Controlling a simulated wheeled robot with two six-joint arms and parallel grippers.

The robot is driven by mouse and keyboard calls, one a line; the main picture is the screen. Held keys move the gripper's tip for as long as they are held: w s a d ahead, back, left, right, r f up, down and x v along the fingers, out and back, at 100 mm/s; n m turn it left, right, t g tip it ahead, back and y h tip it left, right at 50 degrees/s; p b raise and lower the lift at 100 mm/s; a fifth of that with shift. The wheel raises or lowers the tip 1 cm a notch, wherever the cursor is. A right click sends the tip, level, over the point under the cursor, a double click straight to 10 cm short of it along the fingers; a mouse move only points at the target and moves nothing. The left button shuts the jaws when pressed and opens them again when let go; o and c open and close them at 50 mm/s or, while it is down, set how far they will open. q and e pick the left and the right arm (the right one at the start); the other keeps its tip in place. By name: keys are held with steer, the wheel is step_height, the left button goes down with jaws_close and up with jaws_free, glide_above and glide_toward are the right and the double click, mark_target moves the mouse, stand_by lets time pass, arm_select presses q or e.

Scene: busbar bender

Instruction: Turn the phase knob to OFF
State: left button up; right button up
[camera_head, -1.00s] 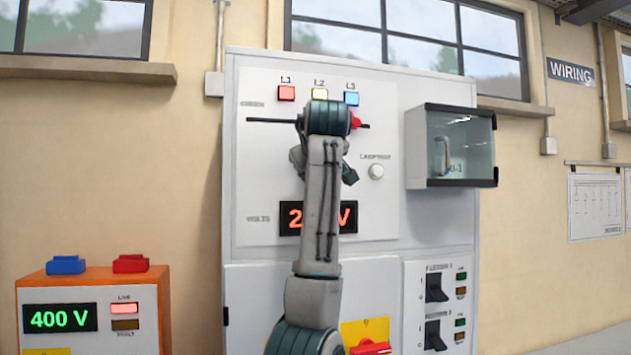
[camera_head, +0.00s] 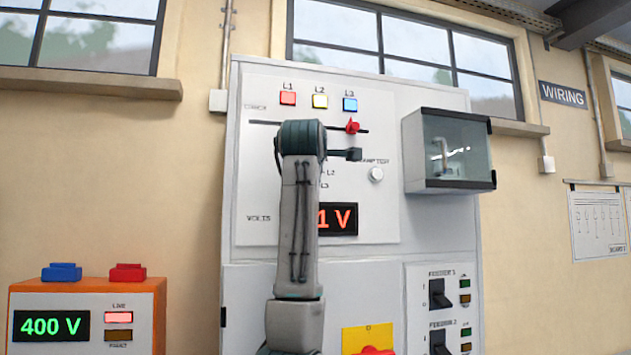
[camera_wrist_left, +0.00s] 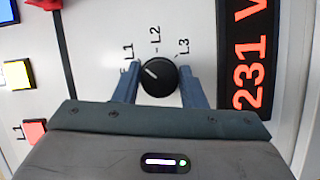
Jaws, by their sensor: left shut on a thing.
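The phase knob (camera_wrist_left: 159,80) is round and black with a white mark. In the left wrist view its mark points up-left, towards the L1 label. L2 and L3 are printed further round, and another label left of the knob is mostly hidden by a finger. My left gripper (camera_wrist_left: 160,69) has one blue-grey finger on each side of the knob and is shut on it. In the head view my left arm covers the knob and my fingers. My right gripper is in neither current view.
The red volts display (camera_wrist_left: 254,55) reads 231 V beside the knob. A slot with a red handle (camera_head: 352,126) and three coloured lamps lie above. A glass-fronted box (camera_head: 449,150) juts out at the right. An orange unit (camera_head: 150,312) stands left.

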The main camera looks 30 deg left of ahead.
arm_select(q)
steer(key=n+t+y+b, duration=0.1)
steer(key=n+b, duration=0.1)
steer(key=n, duration=0.2)
steer(key=n+t+y+b, duration=0.1)
steer(key=n+b, duration=0.1)
steer(key=n, duration=0.2)
steer(key=shift+f+n, duration=0.2)
steer(key=shift+n, duration=0.1)
steer(key=shift+y, duration=0.4)
steer(key=o, duration=1)
steer(key=shift+r, duration=0.1)
